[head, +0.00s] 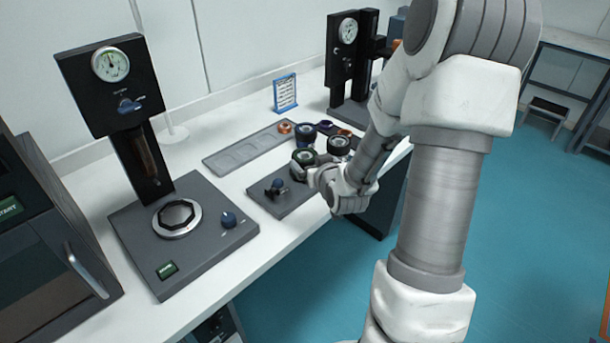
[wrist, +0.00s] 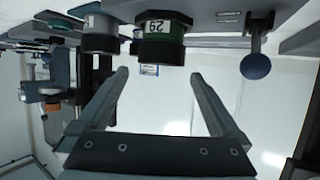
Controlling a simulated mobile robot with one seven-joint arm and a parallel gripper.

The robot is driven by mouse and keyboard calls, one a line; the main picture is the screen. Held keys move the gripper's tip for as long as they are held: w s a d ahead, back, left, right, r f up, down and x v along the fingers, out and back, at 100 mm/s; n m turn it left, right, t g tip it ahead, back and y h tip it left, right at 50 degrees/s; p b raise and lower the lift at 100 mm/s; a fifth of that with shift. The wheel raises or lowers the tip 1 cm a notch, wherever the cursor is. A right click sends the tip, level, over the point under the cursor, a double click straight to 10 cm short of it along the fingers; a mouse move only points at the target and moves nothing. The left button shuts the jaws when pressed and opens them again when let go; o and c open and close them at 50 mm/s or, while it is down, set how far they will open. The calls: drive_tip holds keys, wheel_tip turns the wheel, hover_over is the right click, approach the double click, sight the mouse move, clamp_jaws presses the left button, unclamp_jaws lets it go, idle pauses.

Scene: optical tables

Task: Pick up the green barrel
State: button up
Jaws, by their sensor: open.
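The green barrel (head: 304,157) stands on a dark base on the white table, just beyond my gripper (head: 318,174) in the head view. In the wrist view, which looks upside down, the green barrel (wrist: 173,31) has a dark rim and a white number label. My gripper (wrist: 159,76) is open there, its two fingers apart with nothing between them. The barrel shows at the top, ahead of the gap between the fingertips and apart from them. In the head view my wrist partly hides the fingers.
Other dark barrels (head: 339,145) stand close beside the green one. A blue-knobbed post (head: 277,186) rises from the same base; its knob also shows in the wrist view (wrist: 256,66). A grey tray (head: 238,154) lies behind. A gauge stand (head: 180,219) is at left.

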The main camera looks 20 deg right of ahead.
sight(305, 155)
drive_tip(key=shift+x, duration=3.45)
drive_tip(key=shift+a+r, duration=0.1)
drive_tip(key=c, duration=1.2)
